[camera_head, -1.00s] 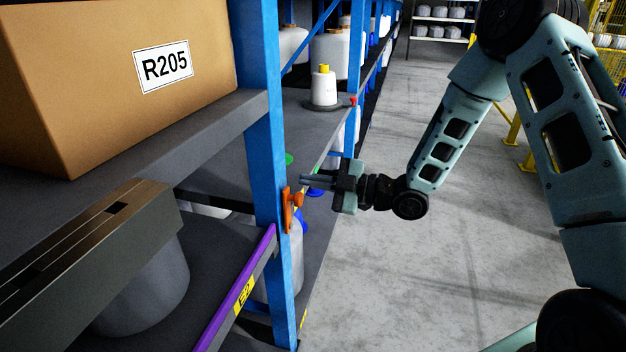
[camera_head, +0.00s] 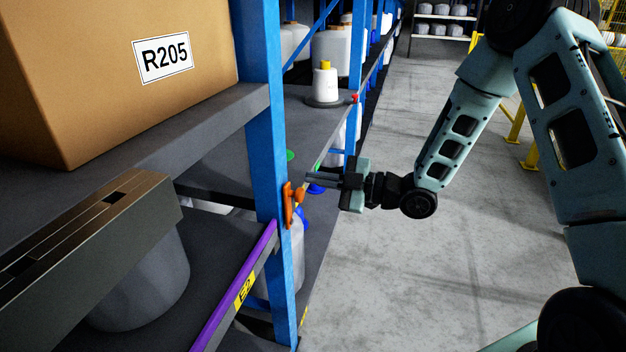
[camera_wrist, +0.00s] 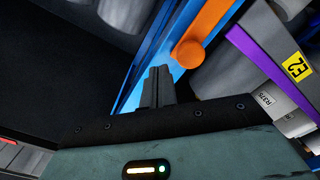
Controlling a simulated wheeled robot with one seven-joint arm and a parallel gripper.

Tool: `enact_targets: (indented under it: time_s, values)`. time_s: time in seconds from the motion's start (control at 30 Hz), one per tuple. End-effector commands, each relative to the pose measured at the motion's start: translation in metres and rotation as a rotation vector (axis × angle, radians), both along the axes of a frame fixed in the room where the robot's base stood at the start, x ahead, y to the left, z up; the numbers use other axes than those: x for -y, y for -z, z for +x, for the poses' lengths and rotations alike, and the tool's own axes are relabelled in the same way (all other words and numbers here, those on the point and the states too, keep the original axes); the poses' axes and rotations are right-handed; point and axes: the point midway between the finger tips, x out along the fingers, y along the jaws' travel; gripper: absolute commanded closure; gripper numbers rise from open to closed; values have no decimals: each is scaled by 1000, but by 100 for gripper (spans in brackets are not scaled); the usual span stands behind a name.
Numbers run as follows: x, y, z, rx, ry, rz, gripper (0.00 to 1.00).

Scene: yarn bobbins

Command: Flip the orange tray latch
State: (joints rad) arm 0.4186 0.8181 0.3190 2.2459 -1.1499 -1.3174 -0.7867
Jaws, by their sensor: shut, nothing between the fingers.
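The orange latch (camera_head: 289,205) is mounted on the blue rack post, with a rounded knob sticking out to the right. It also shows in the wrist view (camera_wrist: 204,32), at the upper middle, with its round knob nearest to me. My gripper (camera_head: 309,178) is shut and empty, its fingers pointing left toward the post. The fingertips are a little above and to the right of the latch knob in the head view. In the wrist view my fingers (camera_wrist: 157,78) lie below and left of the knob, with a small gap in the picture.
The blue post (camera_head: 264,150) stands beside the latch. A purple shelf edge (camera_head: 235,285) with a yellow E2 label (camera_head: 244,289) runs up to the post. A cardboard box marked R205 (camera_head: 110,70) sits on the upper left shelf. The aisle floor (camera_head: 400,270) at right is clear.

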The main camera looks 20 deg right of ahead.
Motion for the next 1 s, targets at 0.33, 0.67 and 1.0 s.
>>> enact_targets:
  time_s: [0.33,0.67,1.0]
  values:
    - [33,0,-24,1,1,-1,100]
    - [55,0,-40,0,-1,1,100]
    - [55,0,-41,0,-1,1,100]
